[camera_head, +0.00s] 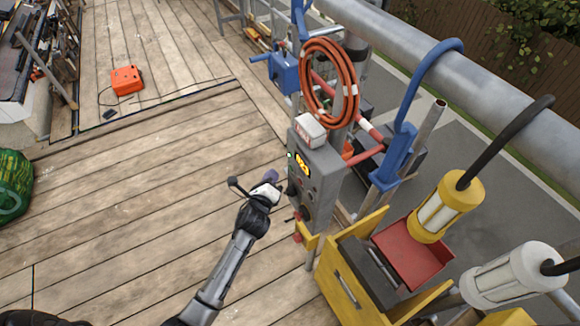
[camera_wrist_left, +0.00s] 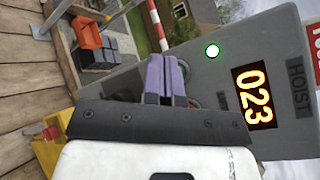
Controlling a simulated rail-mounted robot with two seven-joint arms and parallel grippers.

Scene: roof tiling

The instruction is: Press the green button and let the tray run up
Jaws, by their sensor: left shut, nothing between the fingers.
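The grey hoist control box (camera_head: 318,172) stands at the roof edge, with an orange number display (camera_head: 303,165). In the left wrist view the display (camera_wrist_left: 254,96) reads 023, and a round green light (camera_wrist_left: 212,51) glows beside it. My left gripper (camera_head: 271,177) is shut and empty, its purple fingertips (camera_wrist_left: 166,80) at the box face. The fingers cover part of the panel, and only small bits of coloured rim show beside them. I cannot tell whether they touch the green button. I cannot tell for sure which thing is the tray. My right gripper is out of view.
A coiled orange hose (camera_head: 329,82) hangs above the box. A yellow bin (camera_head: 345,285) with a red panel (camera_head: 410,253) and a yellow lamp (camera_head: 447,205) stand at right. A metal rail (camera_head: 480,95) runs behind. An orange case (camera_head: 127,80) lies on the open plank deck.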

